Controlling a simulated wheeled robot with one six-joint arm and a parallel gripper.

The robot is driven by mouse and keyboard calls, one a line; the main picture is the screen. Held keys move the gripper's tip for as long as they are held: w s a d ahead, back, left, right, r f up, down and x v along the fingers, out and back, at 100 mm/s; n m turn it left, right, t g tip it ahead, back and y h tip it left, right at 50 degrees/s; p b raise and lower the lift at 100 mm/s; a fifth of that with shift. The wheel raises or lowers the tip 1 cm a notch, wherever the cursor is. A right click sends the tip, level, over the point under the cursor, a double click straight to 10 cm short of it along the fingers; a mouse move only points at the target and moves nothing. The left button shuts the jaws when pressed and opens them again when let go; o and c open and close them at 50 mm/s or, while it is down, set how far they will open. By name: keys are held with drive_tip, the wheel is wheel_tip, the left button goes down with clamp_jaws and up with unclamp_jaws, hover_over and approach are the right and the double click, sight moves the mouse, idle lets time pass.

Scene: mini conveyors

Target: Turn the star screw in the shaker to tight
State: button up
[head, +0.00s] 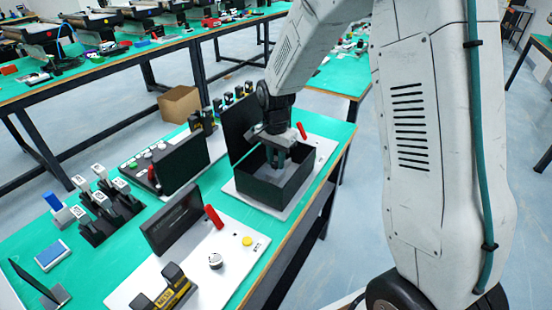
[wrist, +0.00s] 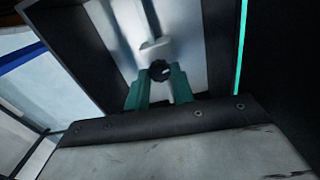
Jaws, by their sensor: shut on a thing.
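The shaker is an open dark box (head: 292,190) on a light plate near the table's right end. My gripper (head: 277,163) reaches down into it from above. In the wrist view, my gripper's two teal fingers (wrist: 160,84) are on either side of the star screw (wrist: 159,70), a small black knob with a lobed edge. The fingers are shut on it. The knob sits in front of a pale block (wrist: 155,48) inside the box. In the head view the box walls hide the screw. I cannot tell how tight it is.
A raised dark panel (head: 240,128) stands behind the box, and a red lever (head: 302,131) is beside it. Another plate (head: 205,262) with a dark panel, red lever and knobs is nearer. Holders with white-topped pieces (head: 104,205) stand at left. The box walls surround my fingers closely.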

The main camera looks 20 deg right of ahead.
sight(276, 164)
drive_tip(key=shift+w, duration=0.1)
drive_tip(key=o, duration=1)
drive_tip(key=shift+r, duration=0.1)
wheel_tip(276, 164, up, 8)
drive_tip(key=shift+f, duration=0.15)
